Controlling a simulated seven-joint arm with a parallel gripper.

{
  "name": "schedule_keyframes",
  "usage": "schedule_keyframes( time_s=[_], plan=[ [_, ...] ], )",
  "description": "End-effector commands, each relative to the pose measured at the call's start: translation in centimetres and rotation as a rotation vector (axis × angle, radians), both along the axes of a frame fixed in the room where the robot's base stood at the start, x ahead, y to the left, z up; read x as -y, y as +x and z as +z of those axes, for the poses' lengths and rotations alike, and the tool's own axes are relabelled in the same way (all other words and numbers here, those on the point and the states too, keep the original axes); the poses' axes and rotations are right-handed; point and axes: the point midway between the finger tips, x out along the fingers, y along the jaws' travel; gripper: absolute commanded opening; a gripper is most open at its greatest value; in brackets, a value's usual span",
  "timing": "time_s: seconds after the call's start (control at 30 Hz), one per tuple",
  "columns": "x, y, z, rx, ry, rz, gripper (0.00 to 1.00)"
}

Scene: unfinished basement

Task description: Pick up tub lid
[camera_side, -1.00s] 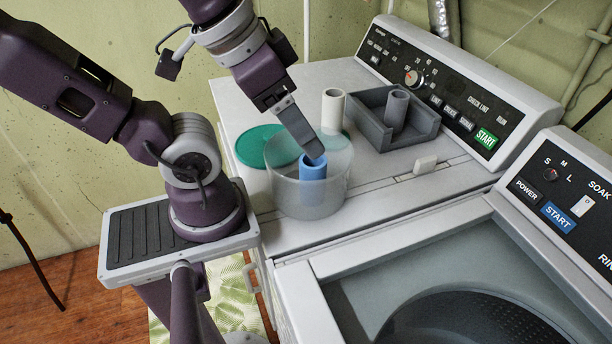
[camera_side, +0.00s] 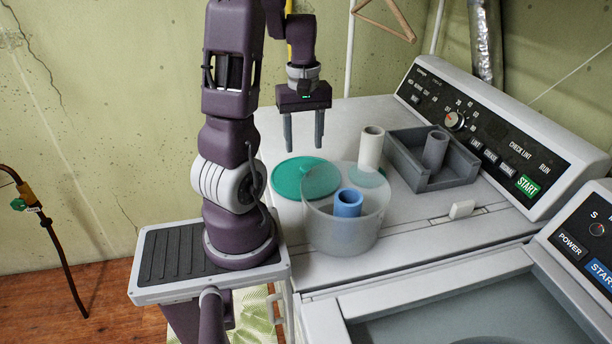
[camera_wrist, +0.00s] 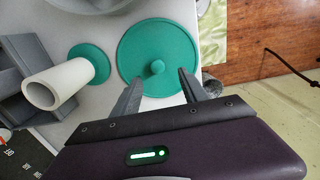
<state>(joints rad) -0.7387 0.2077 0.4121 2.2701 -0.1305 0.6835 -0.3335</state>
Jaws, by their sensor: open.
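A large round green lid (camera_side: 288,178) with a knob lies flat on the white machine top, left of and behind the translucent tub (camera_side: 325,235). In the wrist view the lid (camera_wrist: 170,35) shows its round knob near the centre. The tub holds an upright blue cylinder (camera_side: 348,204). My gripper (camera_side: 304,143) is open and empty, pointing down above the lid. In the wrist view my fingertips (camera_wrist: 160,76) straddle the near part of the lid, with the knob just beyond them. A smaller green disc (camera_wrist: 96,58) lies by the white cylinder (camera_wrist: 50,88).
The white cylinder (camera_side: 370,147) stands upright behind the tub. A grey open tray (camera_side: 408,172) with a grey cylinder (camera_side: 435,149) is to its right. A sloped control panel (camera_side: 480,125) bounds the back right. A small white block (camera_side: 461,209) lies in front of the tray.

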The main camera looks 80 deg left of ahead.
Motion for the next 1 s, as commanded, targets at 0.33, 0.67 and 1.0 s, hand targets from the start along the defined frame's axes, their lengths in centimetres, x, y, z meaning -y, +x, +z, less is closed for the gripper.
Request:
schedule_keyframes(
  time_s=[0.33,0.67,1.0],
  plan=[
    [0.1,0.3,-5.8,-0.004,-0.006,-0.001,0.51],
    [0.1,0.5,-6.6,0.0,-0.001,-0.007,0.45],
    [0.1,0.5,-6.6,0.0,-0.001,-0.007,0.0]
  ],
)
